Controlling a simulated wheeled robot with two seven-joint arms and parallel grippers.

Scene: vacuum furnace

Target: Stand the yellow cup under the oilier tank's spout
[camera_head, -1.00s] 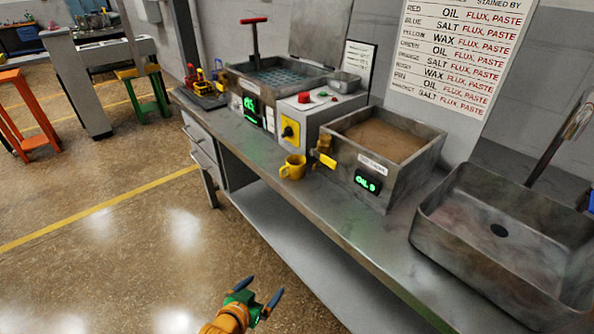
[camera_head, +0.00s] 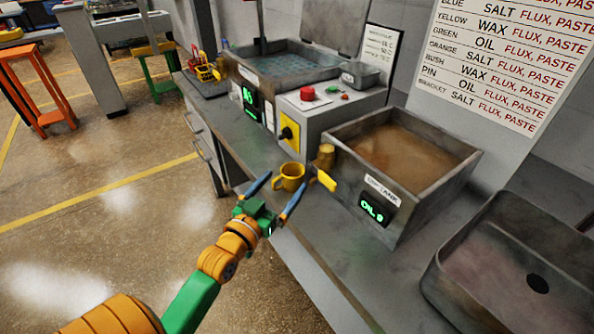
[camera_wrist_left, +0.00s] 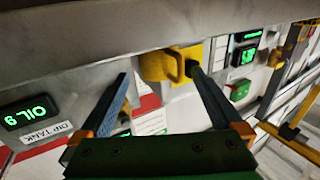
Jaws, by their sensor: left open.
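The yellow cup (camera_head: 290,178) stands upright on the bench's front strip, left of the brass spout (camera_head: 325,157) and its yellow lever (camera_head: 327,181). The spout is on the front of the right-hand tank (camera_head: 352,170), whose green display (camera_head: 374,210) reads OIL 9. The left-hand tank (camera_head: 240,78) has a green display (camera_head: 248,102) too small to read surely. My left gripper (camera_head: 285,181) is open, its fingers reaching toward the cup from the front. Contact is unclear.
A sink (camera_head: 500,270) is at the right. Small coloured items (camera_head: 205,70) sit at the bench's far left end. A wall chart (camera_head: 510,60) hangs behind.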

